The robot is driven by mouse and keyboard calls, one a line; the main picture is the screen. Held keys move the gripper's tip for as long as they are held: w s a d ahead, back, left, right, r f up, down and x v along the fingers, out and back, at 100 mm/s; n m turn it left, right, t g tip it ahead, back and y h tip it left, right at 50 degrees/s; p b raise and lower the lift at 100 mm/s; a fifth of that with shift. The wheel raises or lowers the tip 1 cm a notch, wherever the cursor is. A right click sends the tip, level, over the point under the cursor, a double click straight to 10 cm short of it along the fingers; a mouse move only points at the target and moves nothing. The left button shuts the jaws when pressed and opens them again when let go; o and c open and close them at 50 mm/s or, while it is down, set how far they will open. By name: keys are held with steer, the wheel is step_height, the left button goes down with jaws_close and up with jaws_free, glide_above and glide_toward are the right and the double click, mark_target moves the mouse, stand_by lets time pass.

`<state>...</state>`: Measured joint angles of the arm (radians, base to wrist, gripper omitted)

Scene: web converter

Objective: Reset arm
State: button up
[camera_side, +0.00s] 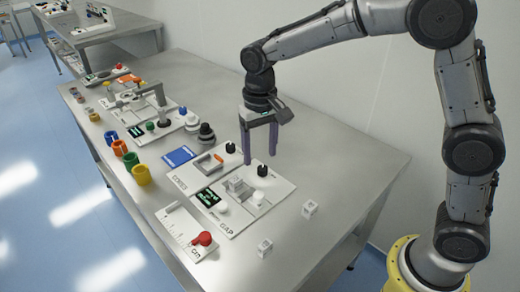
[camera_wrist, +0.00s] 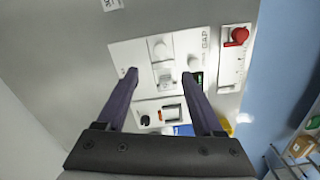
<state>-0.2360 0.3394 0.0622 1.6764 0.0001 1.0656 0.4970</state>
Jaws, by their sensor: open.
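My gripper (camera_side: 260,160) hangs from the arm above the bench in the side view. Its two purple fingers point down, spread apart, with nothing seen between them. The fingers are over the white GAP panel (camera_side: 240,216) and the panel behind it with an orange-and-grey handle (camera_side: 209,163). In the wrist view my gripper (camera_wrist: 162,84) is also open. The GAP panel (camera_wrist: 192,42) lies beyond and between the fingertips there, with white knobs and a small block. The fingers appear above the panels, not visibly touching them.
White cubes (camera_side: 310,208) and (camera_side: 265,248) lie on the metal bench (camera_side: 345,170). A CM panel with a red knob (camera_side: 205,239) is at the front edge. Coloured cups (camera_side: 141,174) line the left edge. More panels and knobs stand further back. The bench's right side is mostly clear.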

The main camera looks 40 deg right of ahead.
steer(key=s+d+r+t, duration=0.4)
steer(key=s+d+r, duration=0.3)
steer(key=s+r, duration=0.45)
steer(key=s+d+f+n, duration=0.1)
steer(key=s+f, duration=0.1)
steer(key=s, duration=0.5)
steer(key=s+d+f+n+t, duration=0.1)
steer(key=s+d+f+n, duration=0.1)
steer(key=s, duration=0.4)
steer(key=shift+s+t, duration=0.3)
steer(key=shift+s, duration=0.05)
